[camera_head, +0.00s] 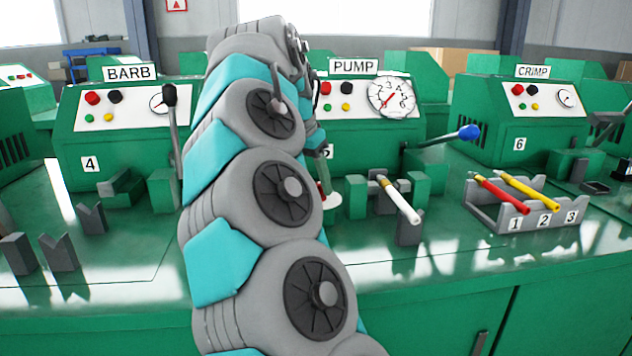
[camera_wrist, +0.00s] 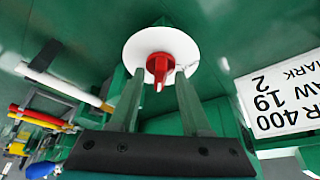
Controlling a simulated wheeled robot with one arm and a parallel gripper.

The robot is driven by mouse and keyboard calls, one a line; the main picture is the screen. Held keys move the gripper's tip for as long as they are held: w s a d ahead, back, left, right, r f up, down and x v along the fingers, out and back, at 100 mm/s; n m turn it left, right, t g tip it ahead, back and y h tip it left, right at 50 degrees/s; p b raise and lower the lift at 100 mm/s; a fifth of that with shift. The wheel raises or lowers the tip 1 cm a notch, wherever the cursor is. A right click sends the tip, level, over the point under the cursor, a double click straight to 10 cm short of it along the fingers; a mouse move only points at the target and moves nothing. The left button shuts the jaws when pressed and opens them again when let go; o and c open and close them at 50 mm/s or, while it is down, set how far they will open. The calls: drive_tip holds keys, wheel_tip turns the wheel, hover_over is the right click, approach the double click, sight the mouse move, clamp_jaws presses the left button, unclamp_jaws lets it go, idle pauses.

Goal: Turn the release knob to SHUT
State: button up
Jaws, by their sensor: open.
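The red release knob (camera_wrist: 158,68) sits on a round white disc (camera_wrist: 133,50) in the wrist view. My gripper (camera_wrist: 159,74) is open, one green finger on each side of the knob's near part. I cannot tell whether either finger touches it. No markings can be read on the disc, so the knob's setting cannot be told. In the head view the disc (camera_head: 332,203) and a sliver of the knob (camera_head: 321,189) show beside the PUMP station (camera_head: 353,66), and my arm hides much of that spot. My gripper (camera_head: 324,172) points down there.
A white hose (camera_head: 400,200) lies in the pump's green clamp, near a blue-tipped lever (camera_head: 469,132). A grey rack (camera_head: 483,212) holds red and yellow hoses at right. A printed white card (camera_wrist: 282,95) lies right of the knob in the wrist view. Grey V-blocks (camera_head: 58,253) stand at left.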

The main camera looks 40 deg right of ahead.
clamp_jaws()
drive_tip(key=shift+f+n, duration=0.1)
drive_tip(key=shift+n, duration=0.2)
idle(0.4)
drive_tip(key=shift+w+n+t+b, duration=0.1)
drive_tip(key=shift+n+t+b, duration=0.2)
drive_tip(key=shift+n+b, duration=0.25)
drive_tip(key=shift+f+n+t+y+b, duration=0.15)
drive_tip(key=shift+n+t+y+b, duration=0.25)
drive_tip(key=shift+n+b, duration=0.6)
drive_tip(key=n, duration=0.2)
drive_tip(key=n+t+y+b, duration=0.1)
drive_tip(key=n, duration=0.1)
drive_tip(key=shift+s+n, duration=0.2)
drive_tip(key=shift+n, duration=0.15)
drive_tip(key=n, duration=0.1)
drive_tip(key=n+y, duration=0.1)
drive_tip(key=n, duration=0.1)
drive_tip(key=n+t, duration=0.1)
drive_tip(key=shift+d+r+n+y+b, duration=0.2)
drive_tip(key=shift+r+n+y+b, duration=0.1)
drive_tip(key=shift+y+b, duration=0.1)
drive_tip(key=n+y, duration=0.1)
drive_tip(key=n, duration=0.1)
drive_tip(key=n+p, duration=0.1)
drive_tip(key=n, duration=0.1)
drive_tip(key=shift+s+d+n+y, duration=0.1)
drive_tip(key=shift+d+n+y, duration=0.1)
drive_tip(key=shift+n+y, duration=0.2)
